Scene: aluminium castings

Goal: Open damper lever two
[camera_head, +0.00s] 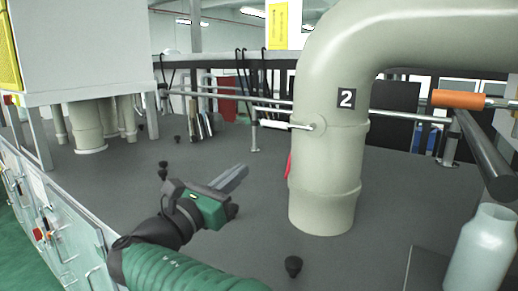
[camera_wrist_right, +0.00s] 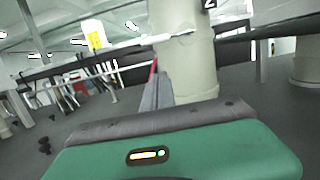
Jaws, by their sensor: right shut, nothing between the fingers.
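Pipe two (camera_head: 332,165) is a thick beige duct with a black label "2" (camera_head: 346,98). Its damper lever (camera_head: 287,124) has a white handle pointing left, about level, from a round pivot (camera_head: 315,124) on the duct. A red strip (camera_head: 289,166) shows at the duct's left side, below the lever. My right gripper (camera_head: 238,174) is shut and empty, left of the duct and below the lever, apart from it. In the right wrist view the shut fingers (camera_wrist_right: 155,92) point toward the duct (camera_wrist_right: 187,65), with the white lever (camera_wrist_right: 155,39) above them. My left gripper is out of view.
An orange-ended rod (camera_head: 458,99) and a dark bar (camera_head: 485,155) are at the right. A pale bottle (camera_head: 482,250) stands at the front right. Black knobs, one at the front (camera_head: 293,266), stick up from the grey deck (camera_head: 240,245). Metal rails run behind the duct.

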